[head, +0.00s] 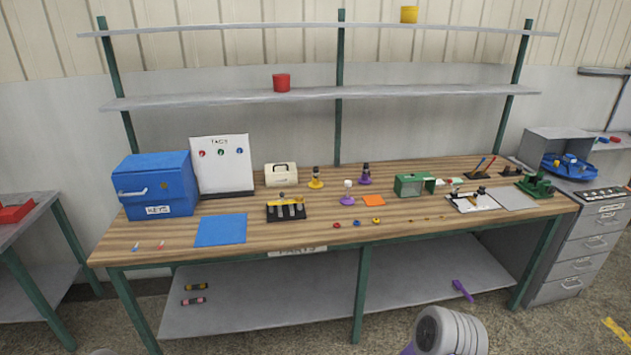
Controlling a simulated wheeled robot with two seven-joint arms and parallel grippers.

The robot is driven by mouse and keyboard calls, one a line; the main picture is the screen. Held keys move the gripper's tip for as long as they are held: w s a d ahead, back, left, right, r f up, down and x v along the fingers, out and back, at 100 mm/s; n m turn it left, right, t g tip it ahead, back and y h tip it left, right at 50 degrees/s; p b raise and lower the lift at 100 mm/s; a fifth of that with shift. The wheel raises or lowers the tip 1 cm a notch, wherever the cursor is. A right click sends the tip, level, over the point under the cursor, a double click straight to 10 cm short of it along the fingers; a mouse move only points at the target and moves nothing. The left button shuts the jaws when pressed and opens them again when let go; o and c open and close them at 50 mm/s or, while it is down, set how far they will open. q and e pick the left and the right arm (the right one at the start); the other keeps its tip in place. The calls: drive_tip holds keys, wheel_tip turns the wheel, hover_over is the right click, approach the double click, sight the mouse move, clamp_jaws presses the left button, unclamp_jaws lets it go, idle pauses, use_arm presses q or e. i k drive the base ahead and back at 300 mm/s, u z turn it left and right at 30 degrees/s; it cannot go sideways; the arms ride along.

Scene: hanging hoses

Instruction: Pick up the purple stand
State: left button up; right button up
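Two small stands with purple bases are on the wooden workbench. One purple stand (347,200) has a white upper part and stands near the middle of the bench, left of an orange square. The other purple stand (365,180) has a dark upper part and stands farther back, to the right of a similar yellow-based stand (316,183). Both are upright. I cannot tell which of the two is the task's stand. Neither of my grippers is in view; a grey rounded part at the bottom right seems to be my arm.
The bench (280,245) also holds a blue KEYS box (155,185), a black rack (286,208), an orange square (373,200) and a green box (409,185). Small rings lie along its front. Shelves (320,93) hang above. A purple object (462,291) lies on the lower shelf.

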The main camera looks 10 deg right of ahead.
sight(364, 180)
drive_tip(key=k, duration=1.3)
drive_tip(key=z, duration=0.75)
drive_tip(key=i, duration=0.75)
drive_tip(key=z, duration=0.8)
drive_tip(key=i, duration=1.2)
drive_tip(key=u, duration=1.1)
drive_tip(key=i, duration=0.75)
drive_tip(key=u, duration=0.9)
